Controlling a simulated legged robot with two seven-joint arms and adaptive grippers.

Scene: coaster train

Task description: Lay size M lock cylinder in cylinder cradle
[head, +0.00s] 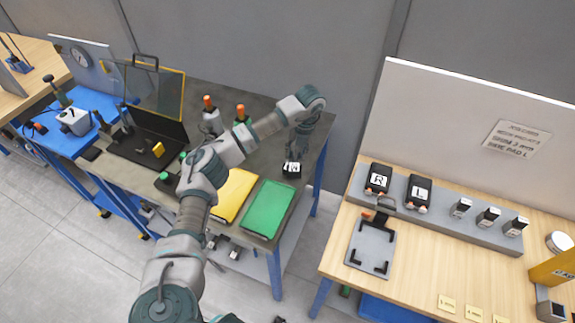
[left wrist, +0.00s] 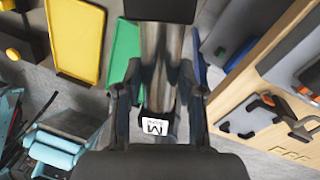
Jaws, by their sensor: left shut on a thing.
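My left gripper (head: 298,150) hangs over the right end of the grey workbench, pointing down. It is shut on a dark piece with a white label, the size M lock cylinder (head: 292,169). In the left wrist view the label of the lock cylinder (left wrist: 155,127) reads M, between the two fingers. Its far end is hidden by the fingers. In the head view it shows close to the bench top; I cannot tell whether it touches. I cannot pick out the cylinder cradle for certain. My right gripper is not in view.
A green tray (head: 268,210) and a yellow tray (head: 232,195) lie on the bench. A gap separates it from the wooden table (head: 430,260), which bears a grey plate with black corners (head: 371,250) and a grey rail (head: 440,222) with blocks marked R and L and several small metallic pieces.

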